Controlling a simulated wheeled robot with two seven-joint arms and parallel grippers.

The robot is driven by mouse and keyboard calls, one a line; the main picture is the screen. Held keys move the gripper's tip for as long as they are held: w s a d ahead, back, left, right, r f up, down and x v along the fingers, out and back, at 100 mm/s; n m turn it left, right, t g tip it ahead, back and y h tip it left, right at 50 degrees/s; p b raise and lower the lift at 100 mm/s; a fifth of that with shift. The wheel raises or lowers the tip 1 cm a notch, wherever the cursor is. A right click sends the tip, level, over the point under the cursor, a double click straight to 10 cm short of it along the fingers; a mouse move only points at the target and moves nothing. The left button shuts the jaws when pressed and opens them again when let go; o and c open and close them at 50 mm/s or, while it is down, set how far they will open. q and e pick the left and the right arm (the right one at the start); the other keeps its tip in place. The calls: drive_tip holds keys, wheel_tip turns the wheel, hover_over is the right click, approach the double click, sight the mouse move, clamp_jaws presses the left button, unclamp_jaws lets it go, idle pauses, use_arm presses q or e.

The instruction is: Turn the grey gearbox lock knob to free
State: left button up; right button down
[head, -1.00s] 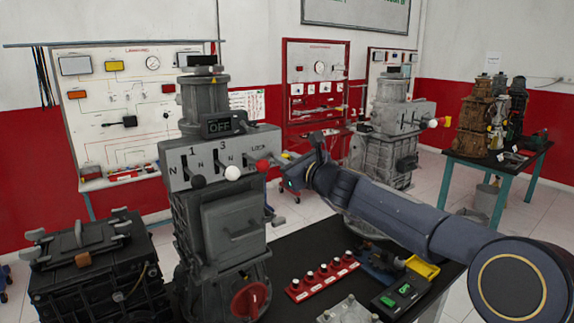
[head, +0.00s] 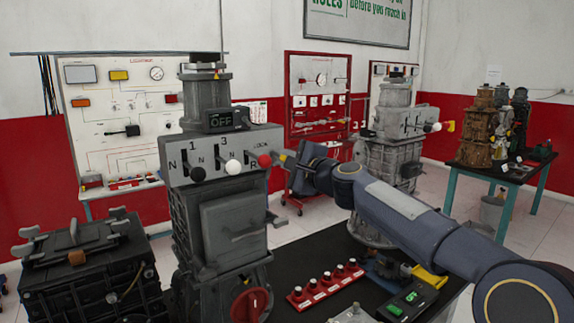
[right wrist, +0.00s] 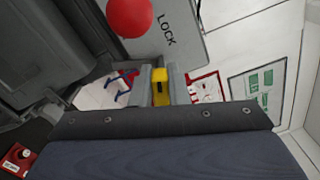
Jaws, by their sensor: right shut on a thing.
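The grey gearbox (head: 217,220) stands at the left of the head view, with a lever panel on its upper front. A LOCK label shows in the right wrist view (right wrist: 166,30), beside the red lever ball (right wrist: 129,17). The yellow lock knob (right wrist: 160,88) is at the panel's right side, between my right gripper's two grey fingers. My right gripper (head: 284,158) is shut on it. The fingers and wrist hide most of the knob in the head view, and I cannot read its setting. My left gripper is not in view.
Black (head: 198,174) and white (head: 233,167) lever balls stick out of the panel, and the red ball is close to my fingers. A dark gearbox (head: 90,270) stands at the left. A red button strip (head: 328,284) lies on the black bench below my right arm.

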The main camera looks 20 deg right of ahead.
drive_tip(key=shift+f+n+b, duration=0.15)
drive_tip(key=shift+n+b, duration=0.25)
drive_tip(key=shift+n, duration=0.55)
drive_tip(key=shift+f+n+b, duration=0.1)
drive_tip(key=shift+n+b, duration=0.3)
drive_tip(key=shift+n, duration=0.55)
drive_tip(key=c, duration=1.4)
unclamp_jaws()
drive_tip(key=b+v, duration=0.2)
drive_tip(key=v, duration=0.5)
drive_tip(key=shift+s+b, duration=0.35)
drive_tip(key=shift+s, duration=0.05)
drive_tip(key=shift+d, duration=0.1)
